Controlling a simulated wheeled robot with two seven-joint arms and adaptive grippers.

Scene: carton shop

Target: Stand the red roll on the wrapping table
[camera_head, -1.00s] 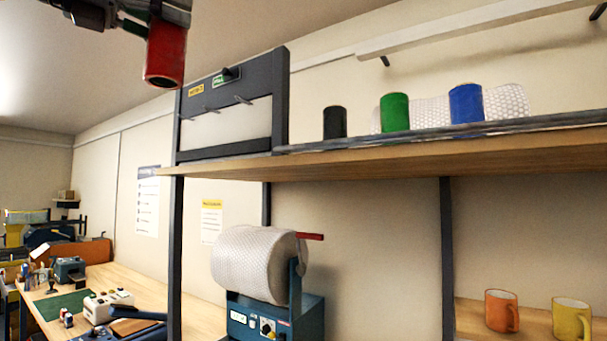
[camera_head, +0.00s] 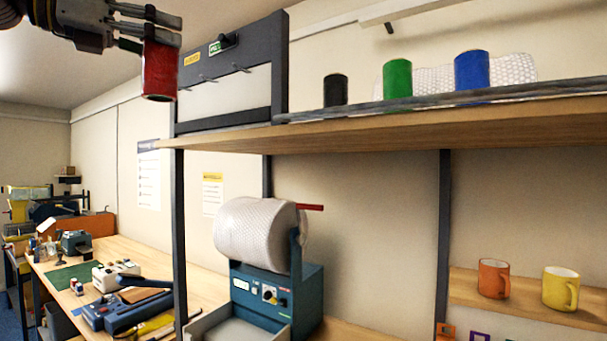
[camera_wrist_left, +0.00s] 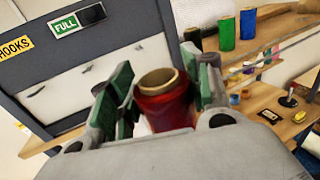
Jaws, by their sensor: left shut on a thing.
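The red roll (camera_head: 160,71) is held upright in my left gripper (camera_head: 150,28), high at the upper left of the head view. In the left wrist view the red roll (camera_wrist_left: 164,103) sits between the two fingers of my left gripper (camera_wrist_left: 160,92), with its open cardboard core showing. The gripper is shut on it, and it hangs in the air, apart from any surface. A wooden table (camera_head: 130,253) stands below at the lower left; I cannot tell if it is the wrapping table. My right gripper is not in view.
Black (camera_head: 335,90), green (camera_head: 397,78) and blue (camera_head: 471,71) rolls stand on a high shelf (camera_head: 420,131) at right. A dark hook board (camera_head: 230,80) rises beside it. Below stands a bubble-wrap machine (camera_head: 275,290). Tools and devices crowd the table's left part. Mugs (camera_head: 493,279) stand lower right.

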